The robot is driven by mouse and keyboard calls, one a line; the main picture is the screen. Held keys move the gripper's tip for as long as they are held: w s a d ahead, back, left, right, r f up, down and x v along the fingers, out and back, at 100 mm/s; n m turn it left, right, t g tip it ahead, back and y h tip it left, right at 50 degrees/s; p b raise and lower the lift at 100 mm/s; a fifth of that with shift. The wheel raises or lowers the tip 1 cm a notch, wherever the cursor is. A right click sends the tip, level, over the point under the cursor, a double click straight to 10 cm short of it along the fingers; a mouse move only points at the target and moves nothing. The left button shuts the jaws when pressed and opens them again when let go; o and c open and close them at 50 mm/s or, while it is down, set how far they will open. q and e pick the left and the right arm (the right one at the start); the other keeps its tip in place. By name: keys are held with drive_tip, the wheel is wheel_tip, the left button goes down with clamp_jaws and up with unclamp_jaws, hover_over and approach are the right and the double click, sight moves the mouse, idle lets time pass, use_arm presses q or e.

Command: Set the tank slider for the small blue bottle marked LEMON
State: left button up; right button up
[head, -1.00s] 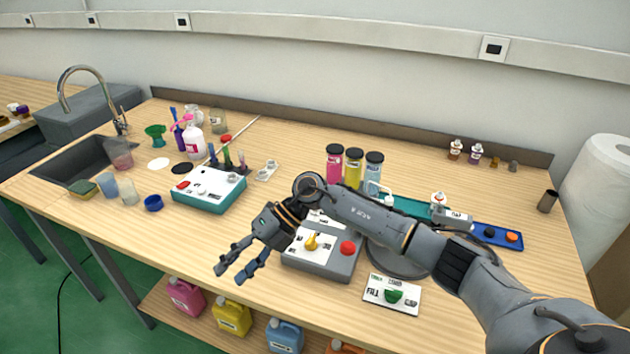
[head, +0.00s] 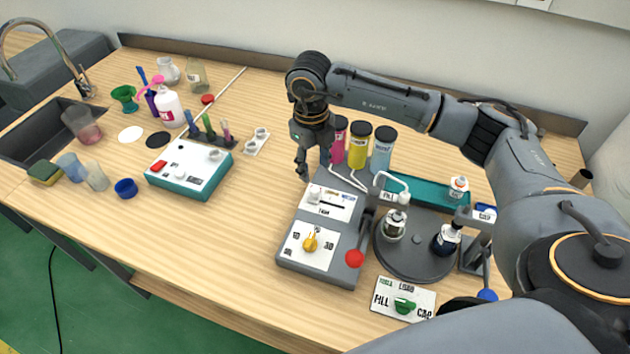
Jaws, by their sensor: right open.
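The grey control box (head: 348,248) stands at the middle front of the bench. Its upper white panel carries the tank slider (head: 315,196), a pale knob at the left part of a dark slot. Below are a yellow dial (head: 310,242) and a red-knobbed lever (head: 355,258). My right gripper (head: 302,172) is open, points down, and hangs just behind and left of the slider, apart from it in the picture. A small dark blue bottle (head: 446,241) stands on the round grey turntable (head: 415,262); its label is unreadable. My left gripper is out of view.
Pink (head: 338,142), yellow (head: 358,148) and light blue (head: 382,150) tanks stand behind the box. A clear bottle (head: 394,226) is on the turntable. A FILL/CAP switch plate (head: 403,300) lies in front. A teal device (head: 190,170) is left, with bare bench between.

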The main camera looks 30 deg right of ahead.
sight(315, 190)
drive_tip(key=f+p, duration=0.1)
drive_tip(key=f, duration=0.6)
drive_tip(key=shift+w+d+f+p, duration=0.15)
drive_tip(key=shift+w+f+p, duration=0.05)
drive_tip(key=shift+p, duration=0.15)
drive_tip(key=shift+f, duration=0.5)
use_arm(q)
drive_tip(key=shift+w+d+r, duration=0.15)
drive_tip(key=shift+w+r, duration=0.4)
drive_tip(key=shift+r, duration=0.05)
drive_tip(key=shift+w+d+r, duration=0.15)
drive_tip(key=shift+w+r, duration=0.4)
use_arm(e)
clamp_jaws()
